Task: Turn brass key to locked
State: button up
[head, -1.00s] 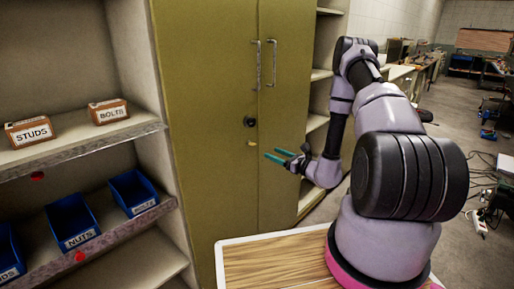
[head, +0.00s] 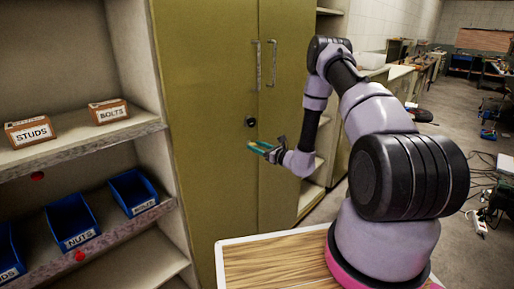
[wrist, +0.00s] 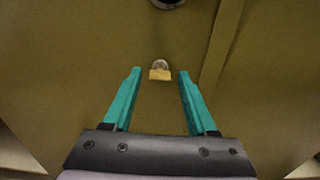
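The brass key (wrist: 159,74) sits in its lock on the olive cabinet door (wrist: 60,70). In the wrist view it shows as a small yellow piece below a round grey metal collar. My gripper (wrist: 157,73) has two teal fingers spread apart, one on each side of the key, with a gap to it on both sides. In the head view my gripper (head: 259,147) is close to the door, below the round black knob (head: 251,122). I cannot tell whether the fingertips reach past the key.
Two vertical handles (head: 265,64) are above the knob, beside the seam between the doors. Open shelves on the left hold blue bins (head: 133,193) and labelled boxes (head: 109,111). A wooden-topped surface (head: 275,266) is below my arm.

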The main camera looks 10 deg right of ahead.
grip_shut()
jog(key=shift+m, duration=8.9)
jog(key=shift+o, duration=1.5)
grip_release()
